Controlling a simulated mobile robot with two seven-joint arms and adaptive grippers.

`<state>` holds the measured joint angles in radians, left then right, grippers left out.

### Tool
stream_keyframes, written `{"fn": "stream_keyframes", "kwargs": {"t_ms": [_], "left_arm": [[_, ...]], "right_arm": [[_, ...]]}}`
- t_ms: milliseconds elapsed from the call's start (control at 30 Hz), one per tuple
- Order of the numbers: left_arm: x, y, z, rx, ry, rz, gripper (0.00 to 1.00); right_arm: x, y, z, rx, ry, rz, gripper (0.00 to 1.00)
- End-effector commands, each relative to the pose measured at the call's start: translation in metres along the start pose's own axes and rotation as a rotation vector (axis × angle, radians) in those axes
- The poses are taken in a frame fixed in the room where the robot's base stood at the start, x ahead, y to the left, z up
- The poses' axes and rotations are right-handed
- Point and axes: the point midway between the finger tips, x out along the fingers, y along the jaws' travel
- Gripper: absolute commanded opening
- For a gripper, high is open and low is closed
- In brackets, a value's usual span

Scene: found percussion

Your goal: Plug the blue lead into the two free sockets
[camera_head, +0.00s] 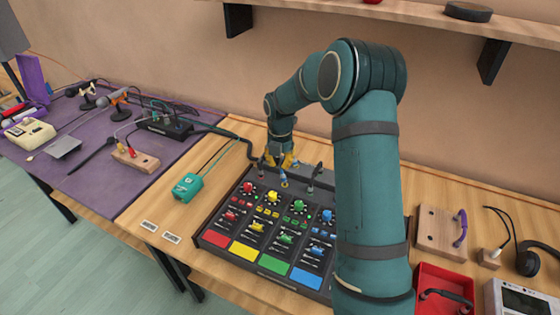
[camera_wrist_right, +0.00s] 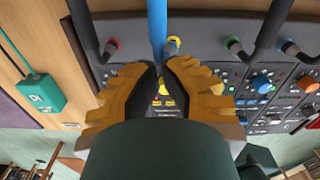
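The mixer (camera_head: 222,222) has red, yellow, green and blue channels. My right gripper (camera_head: 281,166) is over its back edge, fingers down. In the right wrist view, its orange fingertips (camera_wrist_right: 160,66) close in on the blue lead's plug (camera_wrist_right: 157,28), beside the yellow-ringed socket (camera_wrist_right: 173,44). The fingers hide the plug's lower end, so I cannot tell how it sits in the socket. The lead's other end is not clear. My left gripper is not in view.
A teal DI box (camera_head: 188,187) with a cable lies left of the mixer. A wooden box (camera_head: 135,158) and black interface (camera_head: 165,127) are on the purple cloth. A red tray (camera_head: 428,278), wooden block (camera_head: 436,228) and headphones (camera_head: 528,262) are at right. My arm covers the mixer's right side.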

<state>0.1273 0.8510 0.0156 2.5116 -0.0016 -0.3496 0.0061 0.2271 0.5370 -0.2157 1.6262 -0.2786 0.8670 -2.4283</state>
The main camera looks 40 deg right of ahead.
Motion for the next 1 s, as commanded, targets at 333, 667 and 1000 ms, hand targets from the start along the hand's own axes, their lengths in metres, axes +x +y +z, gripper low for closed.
{"fn": "stream_keyframes", "kwargs": {"t_ms": [333,667,1000], "left_arm": [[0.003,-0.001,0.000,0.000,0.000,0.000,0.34],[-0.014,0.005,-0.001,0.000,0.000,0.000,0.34],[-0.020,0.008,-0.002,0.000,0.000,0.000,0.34]], "right_arm": [[0.005,0.000,0.000,0.000,0.000,0.000,0.00],[-0.016,0.000,0.000,0.001,0.000,0.002,0.00],[-0.032,0.000,0.000,0.000,-0.001,0.002,0.00]]}}
